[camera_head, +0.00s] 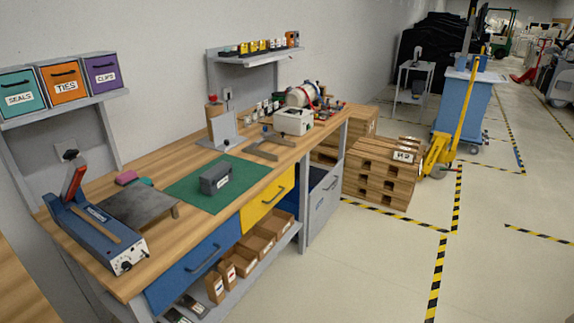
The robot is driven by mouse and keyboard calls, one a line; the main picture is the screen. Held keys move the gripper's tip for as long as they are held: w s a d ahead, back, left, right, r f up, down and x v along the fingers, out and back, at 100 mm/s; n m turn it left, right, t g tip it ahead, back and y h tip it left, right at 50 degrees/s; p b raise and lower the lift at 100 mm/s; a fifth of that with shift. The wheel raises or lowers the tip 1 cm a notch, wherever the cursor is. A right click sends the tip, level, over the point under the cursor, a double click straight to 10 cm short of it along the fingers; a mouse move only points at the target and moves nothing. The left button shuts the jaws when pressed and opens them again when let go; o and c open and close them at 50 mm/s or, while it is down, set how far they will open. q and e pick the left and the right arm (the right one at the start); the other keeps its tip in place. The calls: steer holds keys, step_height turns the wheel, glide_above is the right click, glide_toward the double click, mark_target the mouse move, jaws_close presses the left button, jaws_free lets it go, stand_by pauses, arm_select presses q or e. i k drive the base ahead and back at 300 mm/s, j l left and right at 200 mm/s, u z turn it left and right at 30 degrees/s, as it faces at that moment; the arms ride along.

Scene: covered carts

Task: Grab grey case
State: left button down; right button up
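Neither of my grippers shows in the head view.
A blue sealing device (98,232) with a red-handled lever and a dark grey plate (140,206) stand left of the mat. A white box-like device (294,121) and a metal stand (272,143) are behind it. Stacked pallets (382,176) stand right of the bench; the floor in front is clear.

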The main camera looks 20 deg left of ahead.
mark_target(214, 178)
steer(key=i+l+u, duration=0.2)
steer(key=i, duration=0.25)
steer(key=i+u, duration=0.2)
steer(key=i, duration=0.2)
steer(key=i+l+u, duration=0.2)
steer(key=i, duration=0.25)
